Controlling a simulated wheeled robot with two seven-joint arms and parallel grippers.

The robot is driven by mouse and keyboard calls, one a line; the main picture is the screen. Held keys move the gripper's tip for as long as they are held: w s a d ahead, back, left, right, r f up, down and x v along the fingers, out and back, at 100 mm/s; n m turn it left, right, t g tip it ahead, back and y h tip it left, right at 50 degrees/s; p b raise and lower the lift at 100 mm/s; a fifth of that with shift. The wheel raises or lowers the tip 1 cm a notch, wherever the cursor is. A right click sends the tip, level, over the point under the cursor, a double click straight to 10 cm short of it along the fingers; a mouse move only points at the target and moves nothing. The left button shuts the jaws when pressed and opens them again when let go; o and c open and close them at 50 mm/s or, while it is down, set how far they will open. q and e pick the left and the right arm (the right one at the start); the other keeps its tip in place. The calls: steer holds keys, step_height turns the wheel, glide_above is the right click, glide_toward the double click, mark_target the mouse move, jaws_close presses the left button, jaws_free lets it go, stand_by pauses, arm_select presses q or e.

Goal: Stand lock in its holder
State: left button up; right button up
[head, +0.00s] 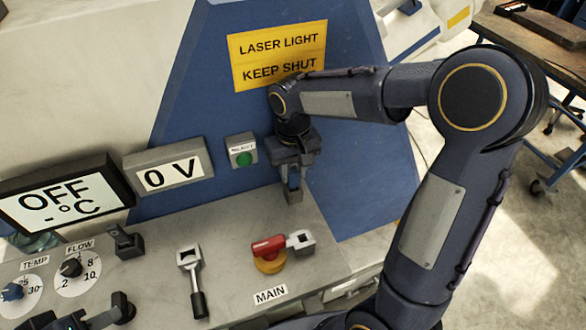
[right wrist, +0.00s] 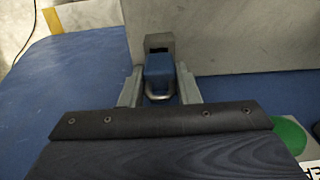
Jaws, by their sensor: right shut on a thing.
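The lock is a small blue padlock (right wrist: 158,70) with a silver shackle (right wrist: 158,96) turned toward my right wrist camera. My right gripper (right wrist: 158,90) is shut on it, one finger on each side. In the head view the right gripper (head: 292,170) points down at the back of the grey console, and the blue lock (head: 293,180) shows between its fingers. A small grey block with a dark slot, seemingly the holder (right wrist: 159,42), lies directly beyond the lock. I cannot tell whether the lock is seated in it. Dark parts at the lower left may be my left gripper (head: 105,315), cut off.
The console (head: 225,235) carries a red MAIN switch (head: 268,246) on a yellow base, a grey lever with a black handle (head: 192,280), and the TEMP and FLOW knobs. A green button box (head: 241,150) is left of the right gripper. A blue panel rises behind.

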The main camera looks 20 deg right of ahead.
mark_target(295, 173)
steer(key=shift+f+b, duration=0.35)
steer(key=shift+f, duration=0.15)
steer(key=o, duration=1.1)
steer(key=shift+o, duration=0.2)
step_height(295, 173, up, 8)
steer(key=shift+f, duration=0.1)
steer(key=shift+s+d, duration=0.1)
steer(key=shift+s, duration=0.2)
steer(key=s+f+t+y, duration=0.1)
steer(key=s+t+y, duration=0.1)
steer(key=s, duration=0.7)
steer(key=s+f+m+t+y, duration=0.1)
steer(key=s+t, duration=0.2)
steer(key=s, duration=0.7)
steer(key=shift+a+f+t+y, duration=0.25)
steer(key=shift+f+t+y, duration=0.05)
steer(key=shift+y, duration=0.1)
